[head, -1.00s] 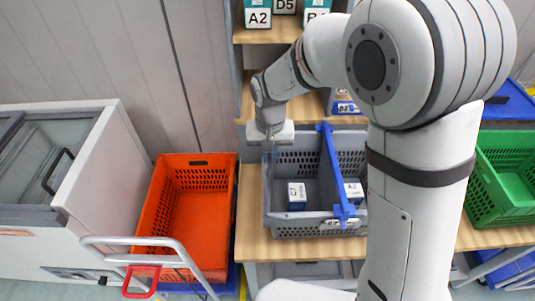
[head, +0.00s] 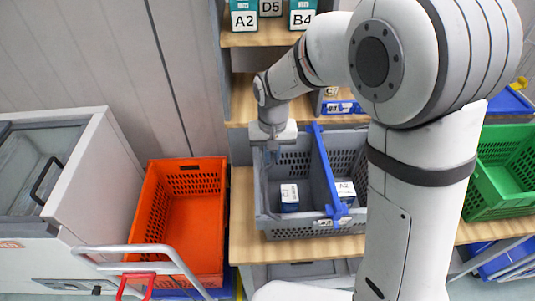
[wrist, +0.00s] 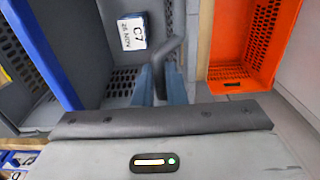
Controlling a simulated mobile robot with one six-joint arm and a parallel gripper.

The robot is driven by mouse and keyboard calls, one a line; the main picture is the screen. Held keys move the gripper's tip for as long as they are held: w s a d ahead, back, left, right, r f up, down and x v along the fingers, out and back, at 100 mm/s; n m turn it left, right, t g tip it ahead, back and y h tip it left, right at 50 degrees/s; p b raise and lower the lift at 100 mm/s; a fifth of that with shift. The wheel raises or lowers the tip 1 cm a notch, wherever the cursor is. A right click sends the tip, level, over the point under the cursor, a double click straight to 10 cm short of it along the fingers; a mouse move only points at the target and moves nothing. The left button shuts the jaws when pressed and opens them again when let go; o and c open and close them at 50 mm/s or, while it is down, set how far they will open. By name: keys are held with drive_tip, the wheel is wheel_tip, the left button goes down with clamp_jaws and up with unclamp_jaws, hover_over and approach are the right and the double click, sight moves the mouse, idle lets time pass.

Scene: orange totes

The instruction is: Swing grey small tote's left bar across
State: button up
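The grey small tote (head: 290,233) stands on the wooden shelf left of my arm. A blue bar (head: 322,165) crosses its middle from back to front; it also shows at the left of the wrist view (wrist: 42,50). My gripper (head: 271,158) points down at the tote's back left corner, just inside the left wall. In the wrist view a bent grey bar piece (wrist: 171,50) stands between my blue-grey fingers (wrist: 163,82). I cannot tell whether they grip it. The rest of the left bar is not clearly visible.
A blue box labelled C7 (head: 289,197) lies in the tote's left part, and a box labelled A2 (head: 345,190) right of the blue bar. An empty orange tote (head: 150,205) stands to the left, a green tote (head: 500,185) to the right. A shelf upright rises behind.

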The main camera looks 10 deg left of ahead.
drive_tip(key=shift+d, duration=0.2)
drive_tip(key=shift+w+d+f, duration=0.2)
drive_tip(key=shift+d, duration=0.55)
drive_tip(key=shift+d+f+b, duration=0.1)
drive_tip(key=shift+b, duration=0.2)
drive_tip(key=shift+w+d+f+b, duration=0.2)
drive_tip(key=shift+d+f+b, duration=0.1)
drive_tip(key=shift+d, duration=0.4)
drive_tip(key=shift+w+d+f+b, duration=0.2)
drive_tip(key=shift+d+f+b, duration=0.35)
drive_tip(key=shift+d+f, duration=0.15)
